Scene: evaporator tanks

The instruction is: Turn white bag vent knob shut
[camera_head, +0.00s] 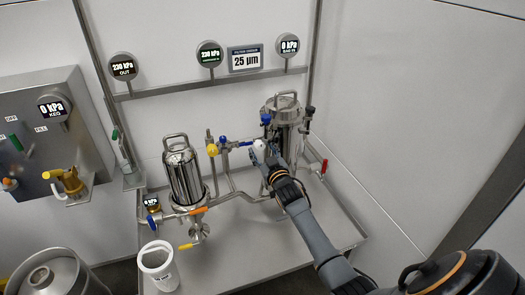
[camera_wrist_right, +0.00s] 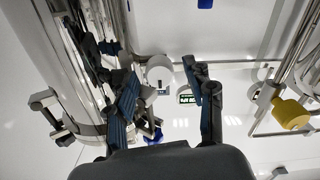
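The white knob (camera_head: 259,146) is beside the tall steel bag filter vessel (camera_head: 289,126) at the back right of the bench. In the right wrist view the round white knob (camera_wrist_right: 160,72) shows between the two finger tips, close to the left finger, with a gap to the right finger. My right gripper (camera_head: 268,158) reaches up to the knob from the front right. It also shows in the right wrist view (camera_wrist_right: 168,82), with its fingers apart. I cannot tell whether a finger touches the knob. My left gripper is out of view.
A shorter steel vessel (camera_head: 182,172) stands to the left, with a white bucket (camera_head: 158,264) in front of it. Yellow (camera_head: 212,150) and blue (camera_head: 223,141) valve handles are left of the knob. A red handle (camera_head: 324,166) is to the right. The bench's front right is clear.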

